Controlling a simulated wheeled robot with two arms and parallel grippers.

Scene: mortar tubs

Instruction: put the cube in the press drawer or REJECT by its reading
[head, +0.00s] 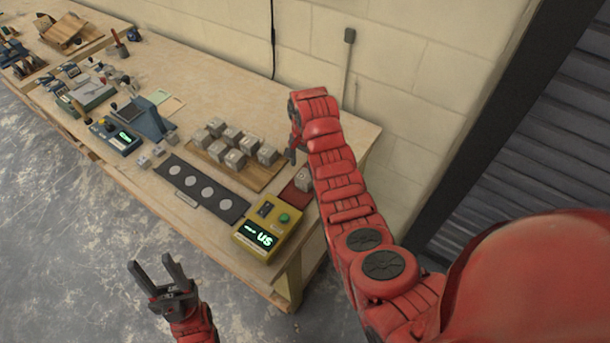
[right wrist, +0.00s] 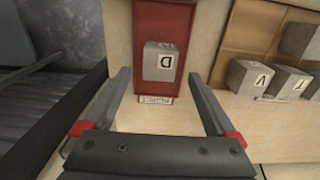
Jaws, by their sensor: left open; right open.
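A grey cube (head: 303,183) sits on a red pad (head: 290,197) near the right end of the bench. In the right wrist view the cube (right wrist: 160,62) shows a letter like D, and the pad has a small label (right wrist: 155,99) too blurred to read. My right gripper (right wrist: 160,77) is open and empty, its fingertips on either side of the cube's near end; contact is not visible. In the head view it is partly hidden by its arm. My left gripper (head: 158,268) is open and empty over the floor. The yellow meter (head: 262,232) shows "US" in green, with smaller unreadable text.
Several lettered grey cubes stand on a wooden board (head: 266,184) left of the red pad. A black strip (head: 232,207) with white discs lies in front. A blue device (head: 122,141) with a green display and other tools stand further left. A wall backs the bench.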

